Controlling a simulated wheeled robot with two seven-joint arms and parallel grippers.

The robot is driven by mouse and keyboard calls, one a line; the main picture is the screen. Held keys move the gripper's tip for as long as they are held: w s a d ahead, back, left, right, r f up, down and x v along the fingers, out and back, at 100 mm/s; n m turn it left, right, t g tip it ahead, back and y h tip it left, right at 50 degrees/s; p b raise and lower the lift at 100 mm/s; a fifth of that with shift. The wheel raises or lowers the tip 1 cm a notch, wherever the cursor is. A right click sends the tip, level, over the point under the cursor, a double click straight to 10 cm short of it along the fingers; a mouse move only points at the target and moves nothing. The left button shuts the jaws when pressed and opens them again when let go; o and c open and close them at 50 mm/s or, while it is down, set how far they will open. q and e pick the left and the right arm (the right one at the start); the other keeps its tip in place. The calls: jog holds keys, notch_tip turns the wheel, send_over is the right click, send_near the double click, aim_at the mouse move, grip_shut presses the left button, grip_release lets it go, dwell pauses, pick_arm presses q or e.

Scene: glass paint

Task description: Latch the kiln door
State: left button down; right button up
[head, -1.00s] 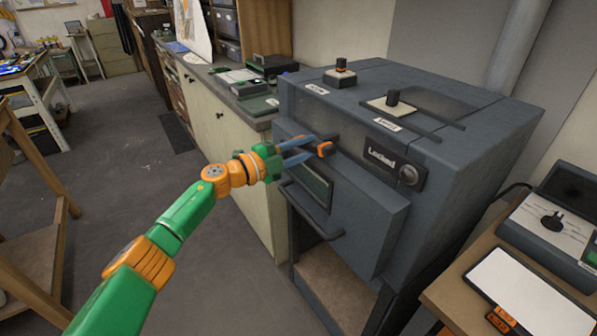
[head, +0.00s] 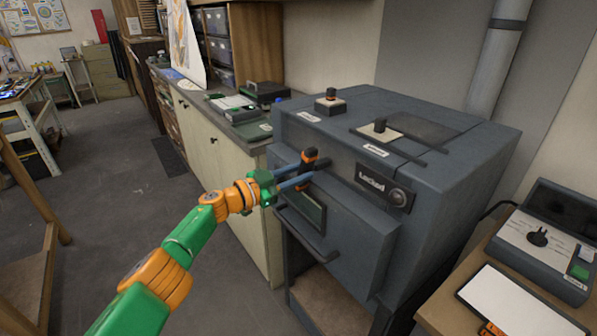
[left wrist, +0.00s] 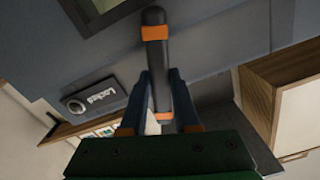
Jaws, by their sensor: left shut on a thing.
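The kiln (head: 440,215) is a dark grey box with its front door (head: 345,240) lying against the body, a small window and a bar handle on it. My right gripper is not in view.
At right, a wooden table holds a grey device (head: 540,245) and a white tablet-like panel (head: 515,303).

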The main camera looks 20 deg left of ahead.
pick_arm(q)
jog(key=shift+f+n, duration=0.1)
jog(key=shift+n, duration=1.7)
jog(key=shift+f, duration=0.1)
jog(key=c, duration=0.6)
grip_release()
jog(key=shift+c, duration=0.2)
jog(key=s+a+r+p, duration=0.1)
jog(key=p, duration=0.2)
jog(key=shift+s+a+p, duration=0.1)
jog(key=shift+s+p, duration=0.05)
jog(key=shift+p, duration=0.25)
jog(key=v, duration=0.1)
jog(key=p+v, duration=0.1)
jog(key=v, duration=0.1)
jog(key=f+v, duration=0.1)
jog(key=v, duration=0.1)
jog(key=shift+s, duration=0.1)
